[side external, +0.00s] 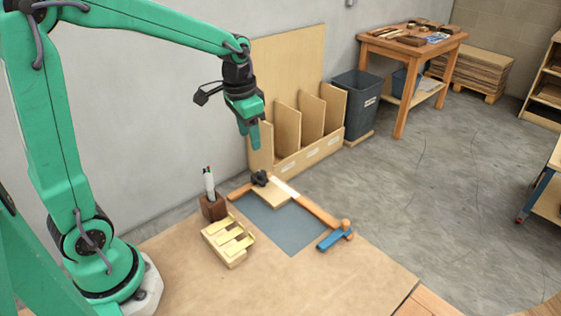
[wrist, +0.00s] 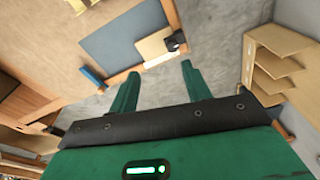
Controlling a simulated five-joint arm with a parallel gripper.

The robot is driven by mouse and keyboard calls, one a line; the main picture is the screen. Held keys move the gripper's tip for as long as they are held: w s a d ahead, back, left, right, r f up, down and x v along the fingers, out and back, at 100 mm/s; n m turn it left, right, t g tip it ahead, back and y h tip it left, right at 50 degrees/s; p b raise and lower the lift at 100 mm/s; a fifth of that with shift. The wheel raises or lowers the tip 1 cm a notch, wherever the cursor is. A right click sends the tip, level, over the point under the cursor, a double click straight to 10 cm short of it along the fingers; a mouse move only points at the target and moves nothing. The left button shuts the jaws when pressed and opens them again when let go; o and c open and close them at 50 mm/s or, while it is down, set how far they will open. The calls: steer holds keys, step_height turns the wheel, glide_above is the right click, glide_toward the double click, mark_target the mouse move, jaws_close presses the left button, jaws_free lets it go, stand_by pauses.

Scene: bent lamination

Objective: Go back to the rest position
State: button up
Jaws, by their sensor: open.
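My gripper (side external: 248,131) hangs in the air above the far side of the work table, fingers pointing down. In the wrist view its two green fingers (wrist: 158,88) are apart with nothing between them. Below lies a dark grey mat (side external: 285,225), which also shows in the wrist view (wrist: 115,42). A light wooden piece (side external: 268,196) lies at the mat's far corner, beside a small black clamp-like part (side external: 260,178); the piece also shows in the wrist view (wrist: 152,45). My gripper is well clear of all of them.
A wooden block with slots (side external: 226,243) and a pen holder (side external: 213,208) stand left of the mat. A blue tool (side external: 333,238) lies at its right. Wooden strips (side external: 315,209) edge the mat. A divider rack (side external: 305,155) and grey bin (side external: 354,100) stand behind my gripper.

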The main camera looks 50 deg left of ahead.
steer(key=s+d+r+n+t, duration=0.1)
steer(key=s+d+r+t, duration=0.1)
steer(key=s, duration=0.6)
steer(key=s+d+r+n+t, duration=0.1)
steer(key=s+d+r+t, duration=0.1)
steer(key=s, duration=0.6)
steer(key=shift+s+r, duration=0.15)
steer(key=shift+r, duration=0.7)
